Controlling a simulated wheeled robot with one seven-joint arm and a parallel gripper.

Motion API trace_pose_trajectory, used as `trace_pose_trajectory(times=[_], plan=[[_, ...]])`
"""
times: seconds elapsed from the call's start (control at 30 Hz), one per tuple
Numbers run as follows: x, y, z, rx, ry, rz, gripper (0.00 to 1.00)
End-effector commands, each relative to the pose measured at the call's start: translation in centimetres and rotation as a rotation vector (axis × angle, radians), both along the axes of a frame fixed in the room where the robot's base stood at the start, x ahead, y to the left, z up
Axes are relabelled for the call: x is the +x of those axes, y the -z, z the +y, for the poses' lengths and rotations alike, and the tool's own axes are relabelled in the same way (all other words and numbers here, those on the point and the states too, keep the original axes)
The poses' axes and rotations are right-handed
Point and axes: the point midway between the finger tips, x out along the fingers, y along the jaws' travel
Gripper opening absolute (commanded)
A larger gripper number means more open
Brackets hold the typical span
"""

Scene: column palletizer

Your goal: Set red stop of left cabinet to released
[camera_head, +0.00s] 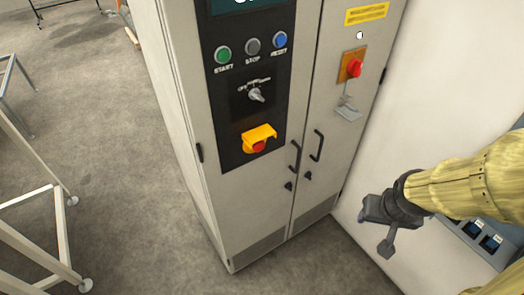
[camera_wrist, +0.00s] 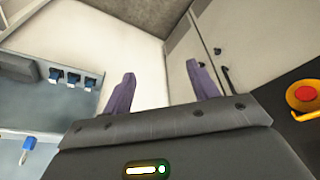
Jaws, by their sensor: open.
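The red stop (camera_head: 258,146) sits low on the black panel of the left cabinet door (camera_head: 265,190), partly under a yellow shroud (camera_head: 260,133). In the wrist view the red stop (camera_wrist: 306,93) shows at the right edge, inside its yellow shroud (camera_wrist: 292,102). Whether it is pressed in or released, I cannot tell. My gripper (camera_head: 377,232) is to the right of the cabinet in the head view, well apart from the stop. In the wrist view its two purple fingers (camera_wrist: 163,90) are spread apart with nothing between them.
Above the stop are a rotary switch (camera_head: 256,95) and green, grey and blue buttons. Door handles (camera_head: 296,157) stick out below. A metal frame (camera_head: 40,235) stands left. Floor between is clear.

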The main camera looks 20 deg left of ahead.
Motion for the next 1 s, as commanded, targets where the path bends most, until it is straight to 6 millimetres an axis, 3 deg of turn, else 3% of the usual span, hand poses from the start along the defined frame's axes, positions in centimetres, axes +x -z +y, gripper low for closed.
trace_pose_trajectory(times=[0.03,0.2,0.37,0.5,0.67,0.8,1.0], plan=[[0.9,1.6,0.2,-0.008,-0.026,-0.045,0.59],[5.1,4.1,1.8,-0.026,-0.15,-0.271,0.59],[8.5,5.4,4.8,-0.007,-0.291,-0.503,0.59],[10.3,5.9,8.3,0.046,-0.421,-0.697,0.59],[10.8,6.2,12.8,0.146,-0.576,-0.908,0.59],[9.7,6.2,16.7,0.264,-0.709,-1.073,0.59],[7.7,5.5,20.0,0.401,-0.828,-1.212,0.59]])
